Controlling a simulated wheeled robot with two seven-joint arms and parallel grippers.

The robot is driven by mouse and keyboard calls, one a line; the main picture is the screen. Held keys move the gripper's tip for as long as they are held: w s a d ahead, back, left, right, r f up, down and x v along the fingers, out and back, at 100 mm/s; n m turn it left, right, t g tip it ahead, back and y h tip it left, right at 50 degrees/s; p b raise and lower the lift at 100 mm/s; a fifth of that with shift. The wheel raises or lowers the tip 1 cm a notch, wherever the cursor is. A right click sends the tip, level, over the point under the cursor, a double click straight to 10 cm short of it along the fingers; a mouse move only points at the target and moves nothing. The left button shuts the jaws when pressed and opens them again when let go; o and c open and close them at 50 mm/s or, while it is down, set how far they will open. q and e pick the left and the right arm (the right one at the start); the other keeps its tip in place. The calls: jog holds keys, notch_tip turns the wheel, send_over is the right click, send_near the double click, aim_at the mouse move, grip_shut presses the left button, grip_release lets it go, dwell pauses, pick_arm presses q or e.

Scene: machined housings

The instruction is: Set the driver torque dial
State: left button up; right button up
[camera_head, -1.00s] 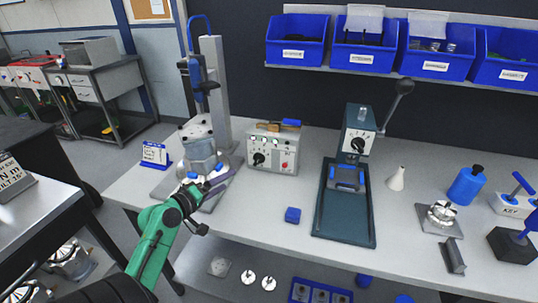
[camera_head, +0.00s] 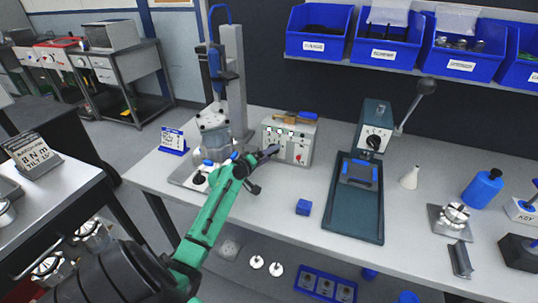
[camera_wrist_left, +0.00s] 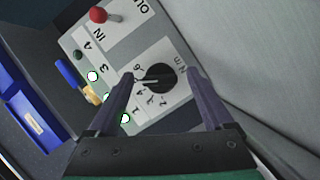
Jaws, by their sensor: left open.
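The control box (camera_head: 305,146) stands on the bench, left of middle. In the left wrist view its face (camera_wrist_left: 115,55) carries a black dial (camera_wrist_left: 160,78) with a white pointer line and a scale marked N m. The pointer lies towards the picture's left; the mark under it is partly hidden by a finger. My left gripper (camera_head: 268,153) is at the box front, covering the dial in the head view. In the left wrist view its open fingers (camera_wrist_left: 160,75) appear on either side of the dial; contact cannot be told. A blue driver (camera_head: 215,65) hangs on the stand.
A sign (camera_head: 35,155) reading 8 N m stands on the left side table. The driver stand (camera_head: 236,85) with a housing (camera_head: 213,130) is left of the box.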

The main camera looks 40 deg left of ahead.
jog(key=shift+s, duration=0.15)
pick_arm(q)
jog(key=c, duration=0.4)
grip_shut()
pick_arm(e)
jog(key=shift+s, duration=0.15)
jog(key=shift+r, duration=0.15)
pick_arm(q)
jog(key=m+p, duration=0.1)
jog(key=p, duration=0.1)
jog(key=m+g+y+p, duration=0.1)
jog(key=p, duration=0.1)
jog(key=shift+d+r+m, duration=0.1)
jog(key=shift+r+m, duration=0.1)
jog(key=shift+m, duration=0.1)
jog(key=shift+f+m+g+y+p, duration=0.15)
jog(key=shift+m+g+y+p, duration=0.25)
jog(key=shift+m+p, duration=0.55)
pick_arm(e)
jog(key=shift+r, duration=2.8)
